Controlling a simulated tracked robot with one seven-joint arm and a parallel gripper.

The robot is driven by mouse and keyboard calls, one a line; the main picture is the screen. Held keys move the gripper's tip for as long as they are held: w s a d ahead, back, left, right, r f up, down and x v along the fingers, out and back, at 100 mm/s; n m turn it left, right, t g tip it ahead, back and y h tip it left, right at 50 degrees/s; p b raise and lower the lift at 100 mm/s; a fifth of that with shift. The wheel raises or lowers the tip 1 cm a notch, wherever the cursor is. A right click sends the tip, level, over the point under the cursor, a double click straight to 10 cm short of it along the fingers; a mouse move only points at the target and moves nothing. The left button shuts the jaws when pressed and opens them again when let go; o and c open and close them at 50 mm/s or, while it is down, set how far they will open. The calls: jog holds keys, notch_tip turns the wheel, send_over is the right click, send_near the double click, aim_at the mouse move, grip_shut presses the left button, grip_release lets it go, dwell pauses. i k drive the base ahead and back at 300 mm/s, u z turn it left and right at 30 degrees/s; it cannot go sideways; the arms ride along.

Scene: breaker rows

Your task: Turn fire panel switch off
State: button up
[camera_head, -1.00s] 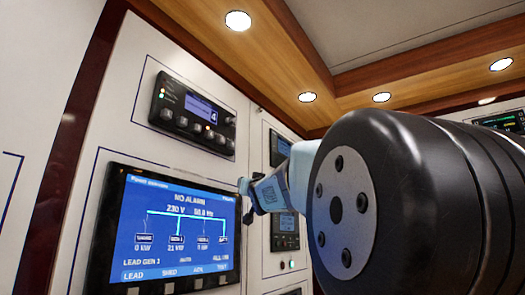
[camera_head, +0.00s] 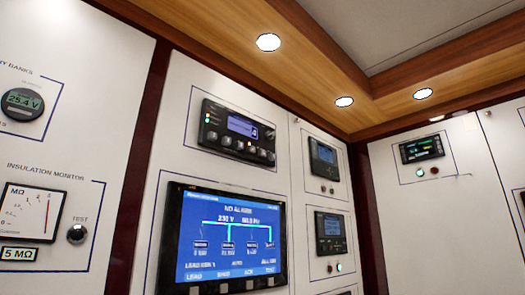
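No switch labelled as the fire panel switch can be made out in the camera_head view. A small black panel (camera_head: 422,148) with a green display is on the right wall, with a red button (camera_head: 434,170) and a green one below it; its lettering is too small to read. The large blue screen (camera_head: 229,238) reads NO ALARM. A black control unit (camera_head: 237,135) with several knobs sits above it. My gripper and arm are out of view.
Two smaller screen units (camera_head: 324,160) (camera_head: 331,233) are stacked right of the blue screen. On the left wall are a 25.4 V meter (camera_head: 22,104), an insulation meter (camera_head: 29,212) and a TEST button (camera_head: 76,234). Dark wooden posts separate the walls.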

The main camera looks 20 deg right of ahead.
aim_at(269, 136)
jog(key=z, duration=0.1)
jog(key=k, duration=0.25)
jog(key=z, duration=1.4)
jog(key=i, duration=0.8)
jog(key=u, duration=0.95)
